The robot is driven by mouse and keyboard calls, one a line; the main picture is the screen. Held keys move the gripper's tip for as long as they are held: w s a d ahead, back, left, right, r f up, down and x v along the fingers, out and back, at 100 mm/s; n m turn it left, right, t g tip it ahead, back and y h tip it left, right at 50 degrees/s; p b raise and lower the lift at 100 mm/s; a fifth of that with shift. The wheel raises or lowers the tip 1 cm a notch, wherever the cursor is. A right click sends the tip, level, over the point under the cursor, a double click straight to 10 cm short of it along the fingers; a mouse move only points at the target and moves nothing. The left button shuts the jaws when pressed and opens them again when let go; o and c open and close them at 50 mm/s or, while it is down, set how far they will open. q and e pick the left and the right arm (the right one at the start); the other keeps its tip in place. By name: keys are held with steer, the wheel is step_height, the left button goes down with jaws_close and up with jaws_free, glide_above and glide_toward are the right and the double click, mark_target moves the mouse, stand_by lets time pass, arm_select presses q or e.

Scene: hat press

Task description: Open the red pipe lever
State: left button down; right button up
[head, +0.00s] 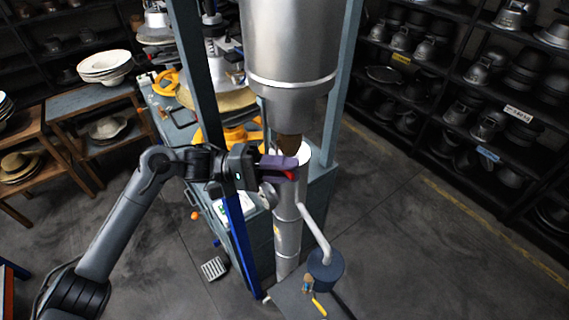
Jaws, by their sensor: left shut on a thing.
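The red pipe lever (290,175) shows as a small red piece at the vertical silver pipe (288,235). My left gripper (284,168) reaches in from the left, and its purple-grey fingers are shut on the red lever. The fingers hide most of the lever, so its angle is hard to tell. My right gripper is not in view.
A large metal cylinder (290,50) hangs above the pipe between blue-grey frame posts (343,90). A blue post (240,240) stands just below my left wrist. Shelves with metal hat moulds (480,70) line the right. The floor (400,230) at right is clear.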

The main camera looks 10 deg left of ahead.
arm_select(q)
steer(key=r+n+h+p, duration=0.1)
steer(key=p, duration=0.2)
steer(key=r+n+t+h+p, duration=0.1)
steer(key=n+p, duration=0.1)
steer(key=p, duration=0.1)
steer(key=w+r+n+h+p, duration=0.1)
steer(key=r+p, duration=0.1)
steer(key=p, duration=0.1)
steer(key=shift+a+n, duration=0.3)
steer(key=shift+a, duration=0.05)
steer(key=shift+w+a+r+n+t+h+p, duration=0.15)
steer(key=shift+n+t+h+p, duration=0.2)
steer(key=shift+p, duration=0.2)
steer(key=shift+a+f+n+t+h+p, duration=0.15)
steer(key=shift+n+t+p, duration=0.1)
steer(key=shift+n+p, duration=0.25)
steer(key=c, duration=1)
jaws_free()
steer(key=shift+r, duration=0.1)
steer(key=shift+c, duration=0.2)
steer(key=b+v, duration=0.5)
steer(key=v, duration=0.5)
steer(key=shift+a, duration=0.35)
